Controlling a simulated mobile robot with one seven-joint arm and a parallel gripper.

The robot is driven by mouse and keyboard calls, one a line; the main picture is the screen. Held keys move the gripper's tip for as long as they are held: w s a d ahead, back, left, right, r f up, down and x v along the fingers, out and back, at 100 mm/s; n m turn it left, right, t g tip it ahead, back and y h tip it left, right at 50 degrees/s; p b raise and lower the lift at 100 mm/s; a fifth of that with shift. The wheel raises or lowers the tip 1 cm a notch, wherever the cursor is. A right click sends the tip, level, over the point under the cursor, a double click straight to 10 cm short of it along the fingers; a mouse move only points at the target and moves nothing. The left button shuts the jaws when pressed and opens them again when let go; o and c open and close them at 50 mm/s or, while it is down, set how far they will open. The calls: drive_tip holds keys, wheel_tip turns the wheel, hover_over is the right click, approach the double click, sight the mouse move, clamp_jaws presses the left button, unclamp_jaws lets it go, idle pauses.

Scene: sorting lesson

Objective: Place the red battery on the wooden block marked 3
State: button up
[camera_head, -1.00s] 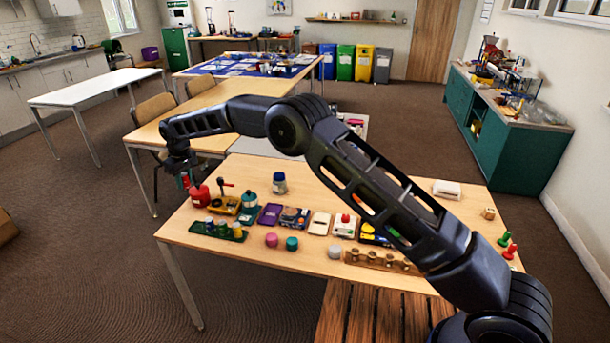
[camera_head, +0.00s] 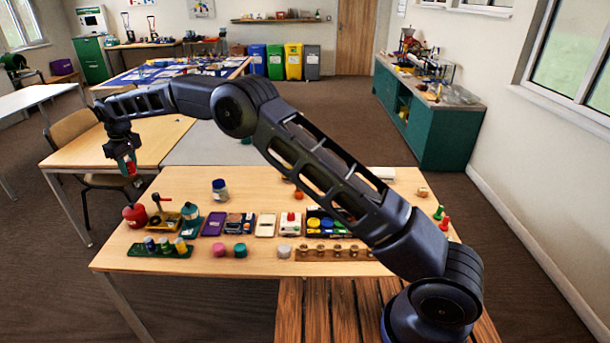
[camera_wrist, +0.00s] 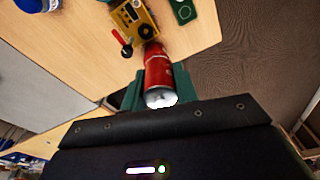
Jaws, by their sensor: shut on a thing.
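My gripper (camera_head: 128,166) is left of the middle in the head view, beyond the near table's left back corner and clear of the tabletop. Its green fingers are shut on the red battery (camera_head: 130,166). In the wrist view the red battery (camera_wrist: 158,74) shows as a red cylinder with a silvery end towards the camera, between the fingers. A small wooden block (camera_head: 422,191) sits at the right of the table; its marking is too small to read. My arm hides part of the table, so other blocks may be hidden.
The near table (camera_head: 190,285) holds a red pot (camera_head: 135,215), a blue-lidded jar (camera_head: 220,190), a green tray (camera_head: 160,249), a wooden holder (camera_head: 335,254) and several small devices. Green and red pegs (camera_head: 444,223) stand at the right. The table's back middle has free room.

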drive_tip(key=w+d+m, duration=0.4)
drive_tip(key=w+d, duration=2.1)
drive_tip(key=w, duration=0.2)
drive_tip(key=w+d+m, duration=0.1)
drive_tip(key=w+d, duration=0.3)
drive_tip(key=d, duration=0.6)
drive_tip(key=w+d+m, duration=0.2)
drive_tip(key=w+d, duration=0.2)
drive_tip(key=d, duration=0.6)
drive_tip(key=w+d+m, duration=0.1)
drive_tip(key=w+d, duration=0.4)
drive_tip(key=d, duration=0.5)
drive_tip(key=m+t+h, duration=0.1)
drive_tip(key=m+h, duration=0.1)
drive_tip(key=m, duration=0.7)
hover_over(424, 187)
drive_tip(key=f, duration=2.5)
drive_tip(key=shift+s+a, duration=0.2)
drive_tip(key=shift+s, duration=0.2)
